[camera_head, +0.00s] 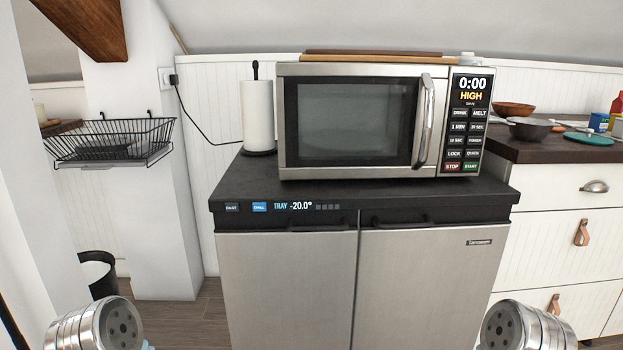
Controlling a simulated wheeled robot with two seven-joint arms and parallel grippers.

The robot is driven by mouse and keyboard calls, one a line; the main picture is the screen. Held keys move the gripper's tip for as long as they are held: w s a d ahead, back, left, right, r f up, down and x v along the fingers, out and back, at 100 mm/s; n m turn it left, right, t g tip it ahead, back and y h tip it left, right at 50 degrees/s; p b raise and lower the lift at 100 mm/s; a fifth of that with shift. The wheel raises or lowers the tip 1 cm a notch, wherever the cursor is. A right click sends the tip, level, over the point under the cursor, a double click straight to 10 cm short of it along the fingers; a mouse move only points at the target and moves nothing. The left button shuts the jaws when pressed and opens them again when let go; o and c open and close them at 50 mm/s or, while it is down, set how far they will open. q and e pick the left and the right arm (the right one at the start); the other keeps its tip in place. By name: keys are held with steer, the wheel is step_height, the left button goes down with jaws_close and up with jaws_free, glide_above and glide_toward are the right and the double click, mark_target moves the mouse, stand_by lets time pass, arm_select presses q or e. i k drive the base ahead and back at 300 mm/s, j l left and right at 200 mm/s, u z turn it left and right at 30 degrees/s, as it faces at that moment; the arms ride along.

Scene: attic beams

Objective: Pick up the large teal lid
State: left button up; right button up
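A flat, round teal lid (588,140) lies on the dark countertop (560,153) at the right edge of the camera_head view. It is close to a dark bowl and some small containers. Parts of my two arms show at the bottom left and bottom right corners, well below and in front of the counter. No gripper fingers are visible, so neither gripper shows.
A microwave (350,120) and a paper towel roll (257,115) stand on a low steel fridge (290,280). Right of it are drawers (560,240), a dark bowl (529,128) and a wooden bowl (513,108). A wire basket (110,140) hangs at left above a black bin (100,275).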

mark_target(588, 138)
steer(key=l+z, duration=0.1)
steer(key=z, duration=1.3)
